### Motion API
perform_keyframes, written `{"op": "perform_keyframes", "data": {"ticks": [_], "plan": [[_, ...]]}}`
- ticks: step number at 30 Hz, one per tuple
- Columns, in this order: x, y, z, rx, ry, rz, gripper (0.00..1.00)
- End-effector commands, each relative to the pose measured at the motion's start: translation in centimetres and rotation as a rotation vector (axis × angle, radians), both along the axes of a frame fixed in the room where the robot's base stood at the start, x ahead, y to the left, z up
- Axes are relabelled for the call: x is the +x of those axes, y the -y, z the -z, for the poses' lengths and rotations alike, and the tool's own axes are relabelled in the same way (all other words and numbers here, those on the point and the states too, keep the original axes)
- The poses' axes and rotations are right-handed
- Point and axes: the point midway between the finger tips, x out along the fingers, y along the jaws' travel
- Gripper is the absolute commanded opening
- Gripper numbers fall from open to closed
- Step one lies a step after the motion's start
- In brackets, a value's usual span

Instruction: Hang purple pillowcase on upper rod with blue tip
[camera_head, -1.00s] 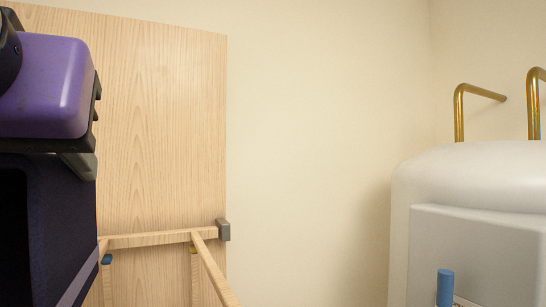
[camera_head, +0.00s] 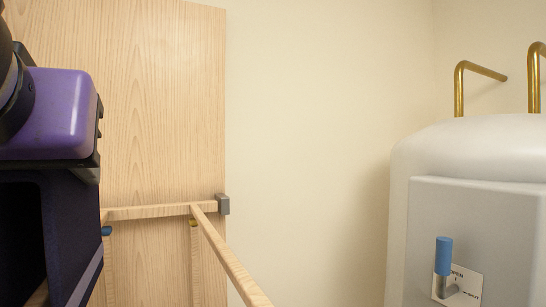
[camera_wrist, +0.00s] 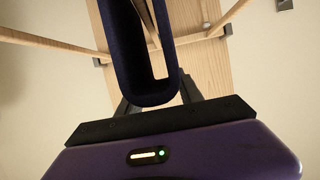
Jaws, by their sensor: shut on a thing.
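My gripper (camera_wrist: 158,92) is shut on the dark purple pillowcase (camera_wrist: 172,60), which forms a stiff, open loop between the fingers in the wrist view. In the head view the pillowcase (camera_head: 62,215) hangs below my gripper at the far left, its dark opening showing. A wooden rod (camera_head: 150,211) runs sideways by the wooden panel, just right of the pillowcase. A blue tip (camera_head: 107,230) shows close to the pillowcase's right edge. Which rod bears the blue tip is unclear, as the pillowcase hides the area to its left.
A yellow tip (camera_head: 193,222) and a grey end block (camera_head: 223,204) are on the wooden frame. A long rod (camera_head: 232,262) slants toward the camera. A white tank (camera_head: 420,165) with a blue-handled valve (camera_head: 443,255) stands right. Bare wall lies between.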

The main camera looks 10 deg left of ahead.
Motion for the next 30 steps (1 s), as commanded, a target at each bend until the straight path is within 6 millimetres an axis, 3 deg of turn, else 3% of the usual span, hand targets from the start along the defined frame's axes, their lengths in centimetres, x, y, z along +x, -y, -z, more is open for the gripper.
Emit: {"op": "perform_keyframes", "data": {"ticks": [30], "plan": [[0.0, 0.0, 7.5, 0.000, 0.001, 0.001, 0.00]]}}
